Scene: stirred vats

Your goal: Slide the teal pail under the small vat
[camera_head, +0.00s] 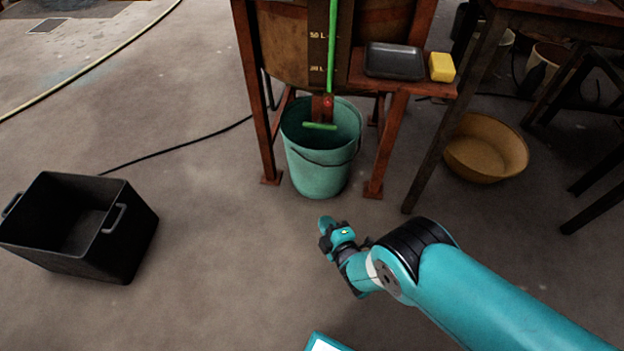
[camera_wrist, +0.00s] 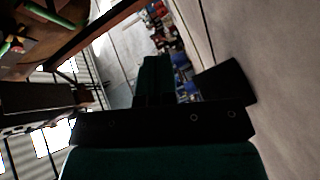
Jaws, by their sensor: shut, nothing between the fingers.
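The teal pail (camera_head: 318,172) stands upright on the floor between the front legs of the small vat (camera_head: 285,45), below its red outlet valve (camera_head: 326,106). A green bar crosses over the pail's mouth, and a dark wire handle hangs on its front. My gripper (camera_head: 325,222) is shut and empty, in front of the pail and apart from it, low over the floor. In the wrist view my gripper (camera_wrist: 155,75) shows dark in the middle, and the pail cannot be made out.
A black crate (camera_head: 128,235) stands on the floor at left. A yellow basin (camera_head: 487,148) lies at right under a table. A side shelf on the vat frame holds a dark tray (camera_head: 394,60) and a yellow sponge (camera_head: 441,67). A black cable runs along the floor.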

